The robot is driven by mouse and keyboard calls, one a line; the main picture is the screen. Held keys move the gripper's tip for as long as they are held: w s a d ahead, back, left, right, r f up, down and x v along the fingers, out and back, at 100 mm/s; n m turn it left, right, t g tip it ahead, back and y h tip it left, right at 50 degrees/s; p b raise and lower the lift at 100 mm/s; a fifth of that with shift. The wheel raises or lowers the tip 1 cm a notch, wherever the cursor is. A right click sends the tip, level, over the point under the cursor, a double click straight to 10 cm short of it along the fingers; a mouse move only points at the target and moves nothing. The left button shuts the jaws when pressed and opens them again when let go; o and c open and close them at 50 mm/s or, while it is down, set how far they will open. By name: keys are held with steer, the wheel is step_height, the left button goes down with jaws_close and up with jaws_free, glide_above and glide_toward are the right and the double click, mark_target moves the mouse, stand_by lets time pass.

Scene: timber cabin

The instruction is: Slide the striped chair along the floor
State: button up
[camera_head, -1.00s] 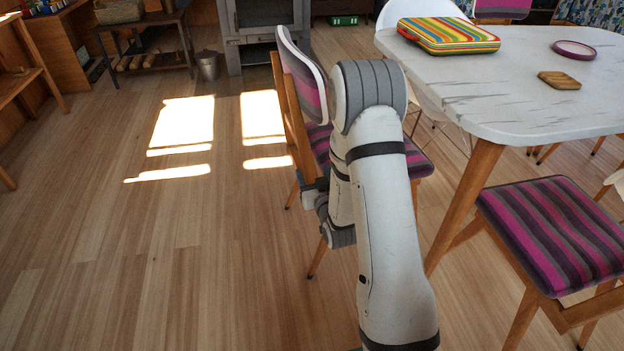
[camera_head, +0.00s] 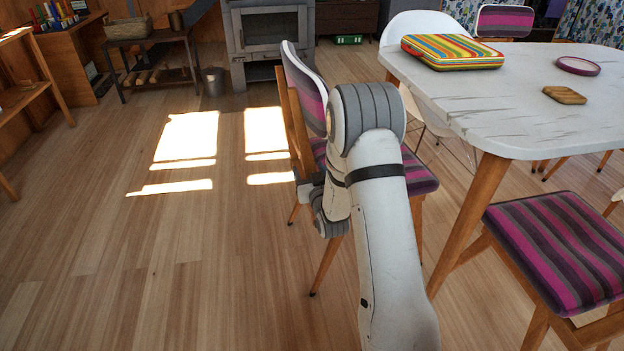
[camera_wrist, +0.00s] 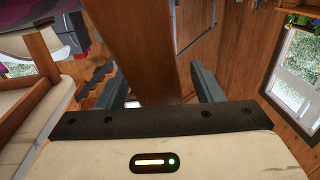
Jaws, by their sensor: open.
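A chair with a purple, pink and grey striped seat and back (camera_head: 305,88) and wooden legs stands upright on the floor at the table's left end. My arm hides part of it in the head view. My gripper (camera_head: 314,192) is low beside the chair's near wooden upright. In the wrist view, the fingers of my gripper (camera_wrist: 158,78) are apart, one on each side of a broad wooden bar (camera_wrist: 143,45) that appears to be part of the chair. I cannot tell whether either finger touches it.
Another striped chair (camera_head: 560,240) stands at right. A stove (camera_head: 268,40) and bucket (camera_head: 213,80) are behind. Floor (camera_head: 150,260) at left is clear.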

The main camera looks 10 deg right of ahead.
jaws_close()
stand_by(0.8)
